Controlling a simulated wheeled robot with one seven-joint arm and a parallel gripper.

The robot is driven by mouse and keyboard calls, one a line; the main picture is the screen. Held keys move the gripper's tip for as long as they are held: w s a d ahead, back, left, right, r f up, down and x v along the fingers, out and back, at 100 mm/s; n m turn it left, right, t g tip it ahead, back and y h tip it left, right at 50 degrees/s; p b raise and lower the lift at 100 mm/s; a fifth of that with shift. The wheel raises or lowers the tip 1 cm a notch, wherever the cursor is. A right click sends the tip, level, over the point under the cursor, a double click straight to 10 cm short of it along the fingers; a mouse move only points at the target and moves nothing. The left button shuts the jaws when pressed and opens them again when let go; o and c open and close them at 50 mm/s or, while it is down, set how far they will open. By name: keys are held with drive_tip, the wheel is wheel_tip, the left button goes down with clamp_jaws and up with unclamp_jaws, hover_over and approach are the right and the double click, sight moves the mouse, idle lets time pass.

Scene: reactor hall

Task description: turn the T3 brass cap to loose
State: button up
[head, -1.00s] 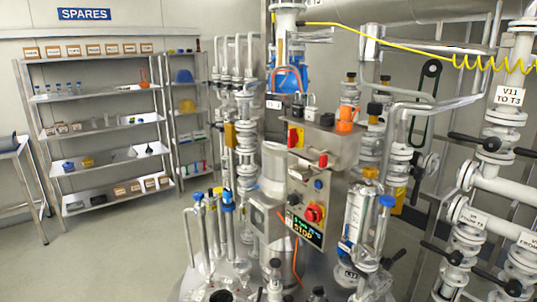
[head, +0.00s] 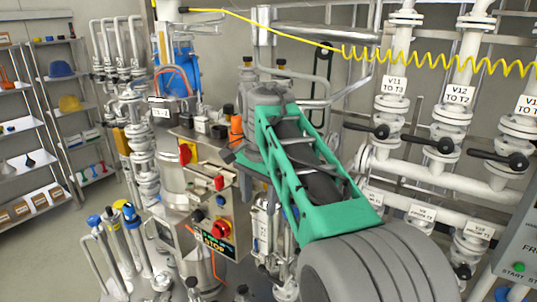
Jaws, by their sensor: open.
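I cannot make out a cap marked T3 for sure. Two small dark-topped fittings with brass-coloured parts, a left one (head: 250,65) and a right one (head: 281,64), stand behind my arm, too small to tell more. My arm, green and grey, reaches in from the lower right. My gripper (head: 237,162) is at its far left end, in front of the pipework and close to the right edge of the control box in the picture. It is open, and I see nothing held in it. My arm hides much of the pipework behind it.
A steel control box (head: 190,209) with red knobs and a STOP display stands left of my gripper. An orange fitting (head: 236,127) is just above it. White valve pipes with black handles (head: 433,143) fill the right. A yellow coiled hose (head: 430,60) crosses above. Shelves (head: 25,130) stand far left.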

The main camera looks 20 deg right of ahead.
drive_tip(key=w+d+r+m+p, duration=0.1)
drive_tip(key=r+m, duration=0.1)
drive_tip(key=r, duration=0.1)
drive_tip(key=w+d+r+m+p, duration=0.1)
drive_tip(key=w+d+r+m, duration=0.1)
drive_tip(key=r, duration=0.1)
drive_tip(key=w+d+r+m+g+p, duration=0.1)
drive_tip(key=w+r+m, duration=0.1)
drive_tip(key=r, duration=0.1)
drive_tip(key=shift+d+r, duration=0.15)
drive_tip(key=shift+d, duration=0.15)
drive_tip(key=shift+d+r+m+p, duration=0.25)
drive_tip(key=shift+r+m+p, duration=0.05)
drive_tip(key=shift+m, duration=0.2)
wheel_tip(320, 180, down, 8)
drive_tip(key=shift+r, duration=0.15)
drive_tip(key=shift+r, duration=0.1)
clamp_jaws()
